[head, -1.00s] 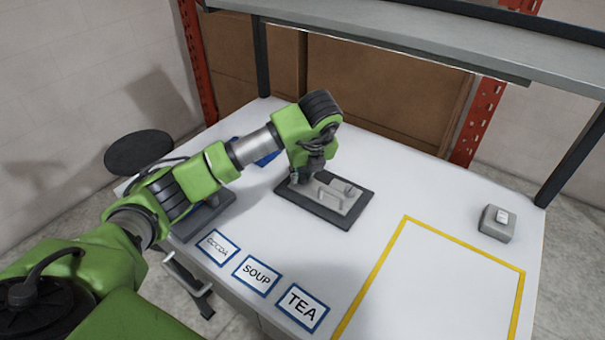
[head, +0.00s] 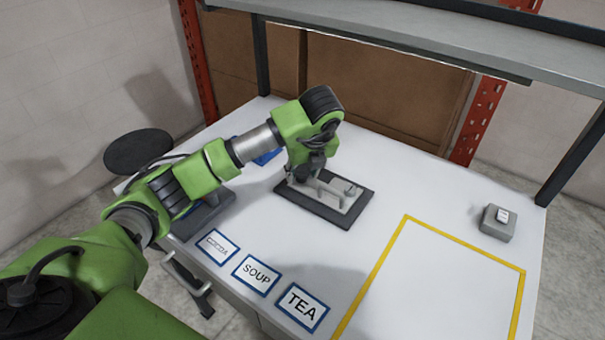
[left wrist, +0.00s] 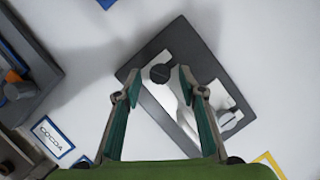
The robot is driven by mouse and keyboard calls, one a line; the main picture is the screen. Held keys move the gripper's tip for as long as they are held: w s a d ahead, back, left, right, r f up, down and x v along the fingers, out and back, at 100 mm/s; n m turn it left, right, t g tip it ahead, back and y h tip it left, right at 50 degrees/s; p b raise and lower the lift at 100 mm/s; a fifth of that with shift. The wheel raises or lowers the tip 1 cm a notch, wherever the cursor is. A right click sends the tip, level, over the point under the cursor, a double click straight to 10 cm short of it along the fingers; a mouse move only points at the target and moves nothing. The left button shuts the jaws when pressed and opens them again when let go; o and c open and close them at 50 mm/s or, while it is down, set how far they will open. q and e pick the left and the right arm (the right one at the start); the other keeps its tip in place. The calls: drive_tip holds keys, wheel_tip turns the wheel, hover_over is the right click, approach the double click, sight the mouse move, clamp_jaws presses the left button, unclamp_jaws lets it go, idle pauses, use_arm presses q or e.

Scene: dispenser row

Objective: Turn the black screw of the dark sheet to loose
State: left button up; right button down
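The dark sheet (head: 345,219) lies on the white table, with a light grey plate (head: 330,196) and a raised handle on it. In the left wrist view the dark sheet (left wrist: 160,110) carries the black screw (left wrist: 160,73), a round slotted head near one end. A paler slotted screw (left wrist: 228,119) sits near the other end. My left gripper (head: 302,180) is low over the sheet's left end and hides the black screw in the head view. In the left wrist view its fingers (left wrist: 158,78) are apart, with the black screw showing between the tips; contact cannot be told. My right gripper is out of view.
Cards reading COCOA (head: 217,246), SOUP (head: 256,275) and TEA (head: 302,307) lie along the front edge. A yellow outline (head: 465,247) marks bare table at right. A grey box (head: 497,224) stands beyond it. A shelf (head: 400,30) overhangs the back.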

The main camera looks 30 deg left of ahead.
use_arm(q)
drive_tip(key=v, duration=1.1)
drive_tip(key=shift+s, duration=0.1)
